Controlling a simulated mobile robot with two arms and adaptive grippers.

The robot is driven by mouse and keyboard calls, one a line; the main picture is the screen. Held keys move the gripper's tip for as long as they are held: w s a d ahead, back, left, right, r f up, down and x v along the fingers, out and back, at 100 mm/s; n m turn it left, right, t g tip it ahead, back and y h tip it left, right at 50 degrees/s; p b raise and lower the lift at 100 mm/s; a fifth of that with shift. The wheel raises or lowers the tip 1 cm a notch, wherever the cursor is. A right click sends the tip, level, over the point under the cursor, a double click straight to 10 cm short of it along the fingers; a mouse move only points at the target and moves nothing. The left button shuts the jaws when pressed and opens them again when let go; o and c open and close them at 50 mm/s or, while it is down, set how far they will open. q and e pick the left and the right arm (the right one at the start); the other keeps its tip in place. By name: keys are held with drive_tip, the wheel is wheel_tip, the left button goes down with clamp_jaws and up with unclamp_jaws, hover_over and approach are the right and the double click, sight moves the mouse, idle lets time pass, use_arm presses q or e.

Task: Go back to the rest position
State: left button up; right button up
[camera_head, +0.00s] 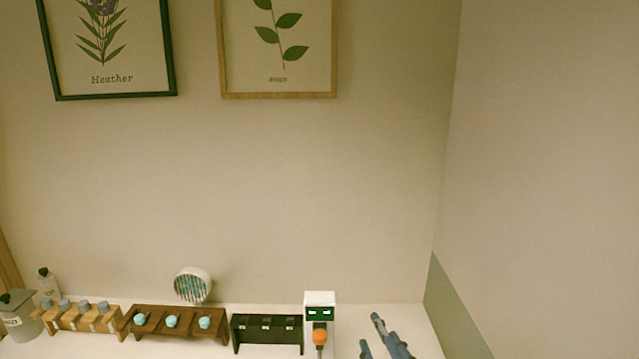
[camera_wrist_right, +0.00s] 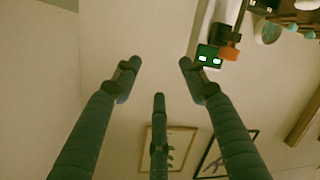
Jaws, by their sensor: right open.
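My right gripper (camera_head: 372,332) is at the bottom of the head view, over the right part of the white table (camera_head: 428,345). In the right wrist view its fingers (camera_wrist_right: 159,72) are spread open with nothing between them. Beyond them that view shows bare wall and framed pictures. A white device (camera_head: 320,298) with a dark display and an orange part (camera_head: 320,337) stands just left of the gripper, apart from it. The orange part also shows in the wrist view (camera_wrist_right: 229,53). My left gripper is not in view.
A black rack (camera_head: 267,335), a brown rack (camera_head: 178,338) with teal-topped bottles and a light wood rack (camera_head: 88,326) with grey-topped bottles stand left of the device. A round white fan-like object (camera_head: 192,287) stands behind. A side wall (camera_head: 550,150) rises on the right.

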drive_tip(key=s+d+f+m+g+h, duration=0.1)
drive_tip(key=s+d+f+m+g, duration=0.15)
drive_tip(key=s+f, duration=0.4)
drive_tip(key=s+d+f+m+g+h, duration=0.1)
drive_tip(key=s+d+f+m+g, duration=0.15)
drive_tip(key=s+f+g, duration=0.4)
drive_tip(key=s+d+f+m+g, duration=0.1)
drive_tip(key=s+d+f+g, duration=0.1)
drive_tip(key=s+f, duration=0.5)
drive_tip(key=s+d+f+m+g, duration=0.15)
drive_tip(key=s+f, duration=0.25)
drive_tip(key=s, duration=0.6)
wheel_tip(320, 180, down, 32)
drive_tip(key=s+b, duration=0.1)
drive_tip(key=b, duration=0.6)
drive_tip(key=s+d+f+g+b, duration=0.1)
drive_tip(key=s+f+b, duration=0.2)
drive_tip(key=s+f, duration=0.5)
drive_tip(key=s+d+f+g+b, duration=0.1)
drive_tip(key=s+d+f+b, duration=0.1)
drive_tip(key=s+f, duration=0.7)
wheel_tip(320, 180, down, 6)
drive_tip(key=shift+s+d+f+b, duration=0.1)
drive_tip(key=shift+s+d+b, duration=0.15)
drive_tip(key=shift+b, duration=0.45)
